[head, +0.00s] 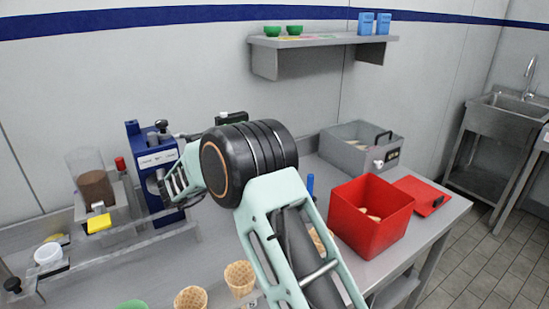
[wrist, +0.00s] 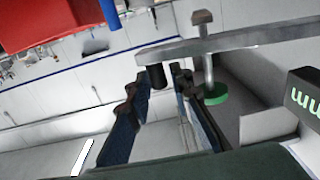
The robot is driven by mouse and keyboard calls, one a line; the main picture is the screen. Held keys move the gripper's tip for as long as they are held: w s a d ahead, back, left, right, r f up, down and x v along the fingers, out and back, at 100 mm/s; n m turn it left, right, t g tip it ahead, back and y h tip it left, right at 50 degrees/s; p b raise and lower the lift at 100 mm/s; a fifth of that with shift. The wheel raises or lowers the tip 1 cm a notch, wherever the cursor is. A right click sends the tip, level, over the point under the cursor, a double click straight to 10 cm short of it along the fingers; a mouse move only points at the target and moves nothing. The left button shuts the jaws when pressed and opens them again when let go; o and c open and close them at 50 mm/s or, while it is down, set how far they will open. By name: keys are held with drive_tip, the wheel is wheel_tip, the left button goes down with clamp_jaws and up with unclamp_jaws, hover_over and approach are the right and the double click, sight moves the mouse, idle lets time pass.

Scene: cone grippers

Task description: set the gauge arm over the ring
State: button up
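In the wrist view a flat grey bar, which looks like the gauge arm (wrist: 240,42), runs across above my fingertips. A black knob (wrist: 157,76) hangs from its left end. My gripper (wrist: 162,75) has one finger on each side of this knob; whether both touch it I cannot tell. A post with a round head stands at the bar, and a green ring (wrist: 213,95) sits around its far end. In the head view my gripper (head: 178,184) is beside a blue device (head: 155,150); my wrist hides much of that area, including the ring and bar.
A clear container with brown contents (head: 96,188) stands left of the blue device. Waffle cones (head: 240,277) stand at the front. A red bin (head: 372,213) and a grey box (head: 361,147) are to the right. A shelf (head: 320,41) hangs behind.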

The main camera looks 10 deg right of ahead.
drive_tip(key=v, duration=0.7)
drive_tip(key=shift+a, duration=0.25)
drive_tip(key=shift+s, duration=0.1)
